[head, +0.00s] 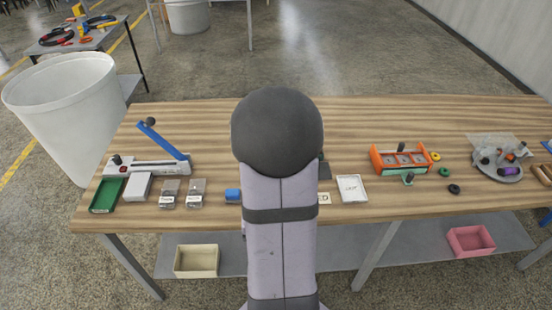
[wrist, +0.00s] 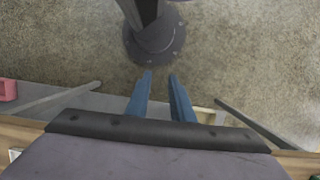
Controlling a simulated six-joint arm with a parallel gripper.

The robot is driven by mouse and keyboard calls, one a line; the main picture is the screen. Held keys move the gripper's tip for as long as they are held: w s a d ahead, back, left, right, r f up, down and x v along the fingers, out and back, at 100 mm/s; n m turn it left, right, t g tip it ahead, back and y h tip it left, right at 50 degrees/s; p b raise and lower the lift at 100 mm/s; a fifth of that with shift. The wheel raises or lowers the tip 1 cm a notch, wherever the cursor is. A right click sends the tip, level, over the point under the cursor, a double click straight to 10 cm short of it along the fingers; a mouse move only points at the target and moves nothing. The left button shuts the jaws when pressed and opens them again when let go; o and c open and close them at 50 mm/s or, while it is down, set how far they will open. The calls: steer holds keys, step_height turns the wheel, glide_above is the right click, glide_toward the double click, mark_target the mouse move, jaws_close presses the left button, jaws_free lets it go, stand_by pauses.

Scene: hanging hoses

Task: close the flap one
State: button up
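I cannot tell for sure which thing is flap one. Two small containers with pale label strips, a left one (head: 170,192) and a right one (head: 197,192), lie near the table's front left edge. Their lids are too small to judge. An orange frame (head: 373,160) with several windows and a black knob stands right of centre. My gripper shows in the wrist view with two blue fingers (wrist: 160,77) held apart and nothing between them. Floor and my own base show beyond the fingertips. In the head view my arm hides the gripper.
A round tray (head: 497,171) holds small items. The back (head: 390,115) is clear.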

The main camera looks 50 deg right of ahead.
steer(key=w+d+m+t+p, duration=0.1)
steer(key=w+d+m, duration=0.1)
steer(key=d, duration=0.4)
steer(key=w+d+m+t+p, duration=0.1)
steer(key=w+d+m+p, duration=0.1)
steer(key=d, duration=0.4)
steer(key=w+d+r+m+t+p, duration=0.1)
steer(key=w+d+m, duration=0.1)
steer(key=d, duration=0.4)
steer(key=shift+w+m+t, duration=0.25)
steer(key=shift+m+t, duration=0.15)
steer(key=shift+m, duration=0.5)
steer(key=w+d+r+m+t+h, duration=0.2)
steer(key=w+d+r+m+t, duration=0.2)
steer(key=w+d+r+m, duration=0.5)
steer(key=shift+w+d+m+t, duration=0.35)
steer(key=shift+w+d, duration=0.7)
steer(key=shift+w, duration=0.85)
steer(key=shift+f, duration=0.1)
steer(key=shift+p+x, duration=1.3)
steer(key=shift+x, duration=2.3)
steer(key=shift+c, duration=0.3)
